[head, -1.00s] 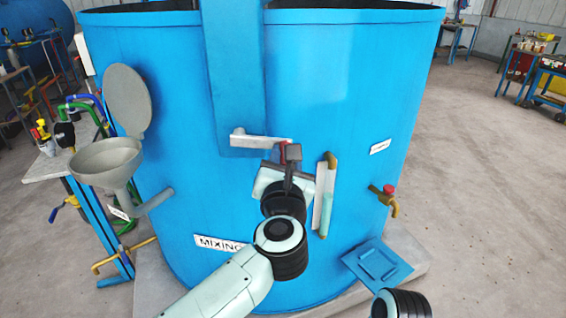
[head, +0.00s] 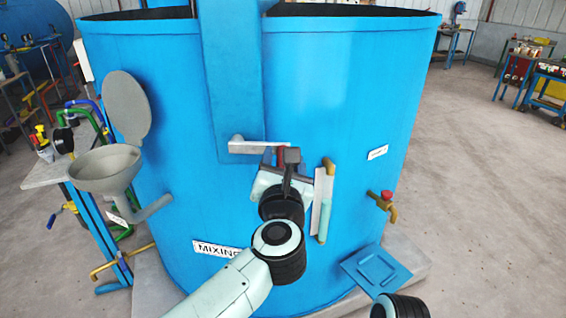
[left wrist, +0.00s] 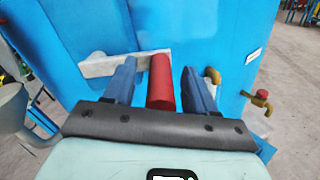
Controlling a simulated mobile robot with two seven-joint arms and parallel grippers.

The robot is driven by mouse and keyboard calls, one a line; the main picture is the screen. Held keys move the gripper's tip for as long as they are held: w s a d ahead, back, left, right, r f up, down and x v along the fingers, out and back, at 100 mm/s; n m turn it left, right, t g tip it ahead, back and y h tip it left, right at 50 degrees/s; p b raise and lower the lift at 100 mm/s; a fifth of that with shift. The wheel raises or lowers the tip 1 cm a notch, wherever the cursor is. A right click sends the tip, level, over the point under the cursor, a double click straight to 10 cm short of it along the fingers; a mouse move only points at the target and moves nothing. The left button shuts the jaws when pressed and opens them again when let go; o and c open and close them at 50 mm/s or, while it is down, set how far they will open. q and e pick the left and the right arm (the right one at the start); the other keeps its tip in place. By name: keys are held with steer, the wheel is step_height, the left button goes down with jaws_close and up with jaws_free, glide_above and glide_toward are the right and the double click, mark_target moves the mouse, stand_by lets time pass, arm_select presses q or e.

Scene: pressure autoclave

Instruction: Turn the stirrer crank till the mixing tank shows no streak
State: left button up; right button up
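The stirrer crank (head: 255,147) is a grey arm on the front of the blue mixing tank (head: 300,80), pointing right. Its red handle (left wrist: 161,82) stands between the two blue fingers of my left gripper (left wrist: 158,84) in the left wrist view. Gaps show on both sides, so the gripper is open around the handle and not clamped. In the head view my left gripper (head: 280,157) covers much of the handle. A sight gauge (head: 323,205) with a teal tube stands just right of it; I cannot make out a streak.
A grey funnel (head: 106,168) with a raised lid sticks out at the tank's left. A brass tap with a red knob (head: 387,196) is at the right, above a blue plate (head: 375,270).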

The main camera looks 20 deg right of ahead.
arm_select(q)
steer(key=b+v, duration=0.1)
steer(key=v, duration=1.2)
steer(key=shift+s, duration=0.25)
arm_select(e)
steer(key=shift+w+d+f+t, duration=0.15)
steer(key=shift+w+d+f, duration=0.15)
steer(key=shift+w, duration=0.15)
steer(key=shift+w+d+f+t, duration=0.15)
steer(key=shift+w+d+f, duration=0.1)
steer(key=shift+w, duration=0.2)
steer(key=shift+a, duration=0.1)
